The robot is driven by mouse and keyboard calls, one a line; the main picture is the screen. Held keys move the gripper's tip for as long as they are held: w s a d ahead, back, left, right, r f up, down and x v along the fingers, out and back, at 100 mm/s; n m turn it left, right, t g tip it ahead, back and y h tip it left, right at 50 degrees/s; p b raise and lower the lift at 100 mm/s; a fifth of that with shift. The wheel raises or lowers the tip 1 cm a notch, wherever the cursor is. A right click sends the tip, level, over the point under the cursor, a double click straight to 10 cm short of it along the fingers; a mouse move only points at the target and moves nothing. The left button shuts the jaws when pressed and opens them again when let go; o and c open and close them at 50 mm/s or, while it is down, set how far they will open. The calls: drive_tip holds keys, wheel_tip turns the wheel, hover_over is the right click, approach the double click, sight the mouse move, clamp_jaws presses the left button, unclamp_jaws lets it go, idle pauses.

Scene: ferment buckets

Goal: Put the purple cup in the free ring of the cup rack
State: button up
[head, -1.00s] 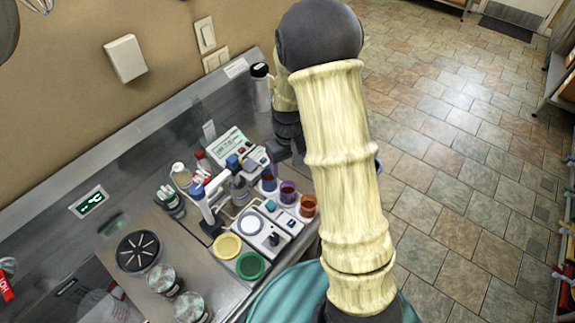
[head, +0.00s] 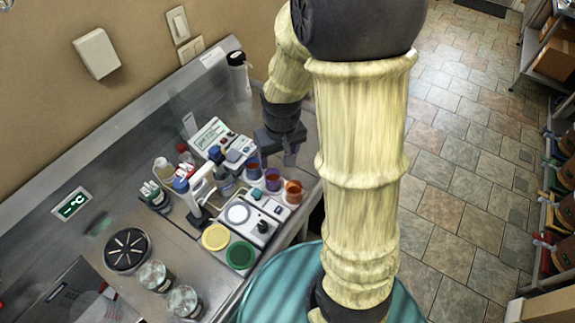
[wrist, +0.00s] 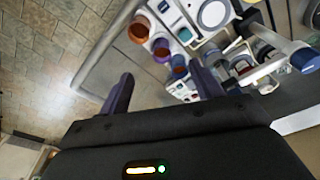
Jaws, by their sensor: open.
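The purple cup (head: 272,180) stands on the bench in a row, between a blue cup (head: 253,170) and an orange cup (head: 293,192). In the wrist view the purple cup (wrist: 161,50) is beyond my fingertips, between the orange cup (wrist: 139,30) and the blue cup (wrist: 180,68). My gripper (head: 278,150) is open and empty, above the bench near the blue-cup end of the row. Its two spread fingers (wrist: 163,82) also show in the wrist view. I cannot clearly make out the cup rack or its free ring.
A scale (head: 248,216), a yellow lid (head: 215,237), a green lid (head: 240,255) and several bottles crowd the bench beside the cups. A white bottle with a black cap (head: 239,78) stands at the back. The tiled floor (head: 450,150) lies right of the bench.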

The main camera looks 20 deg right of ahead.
drive_tip(key=s+r+m+t, duration=0.1)
drive_tip(key=s+r, duration=0.2)
drive_tip(key=s, duration=0.3)
drive_tip(key=shift+s, duration=0.4)
drive_tip(key=shift+r, duration=0.1)
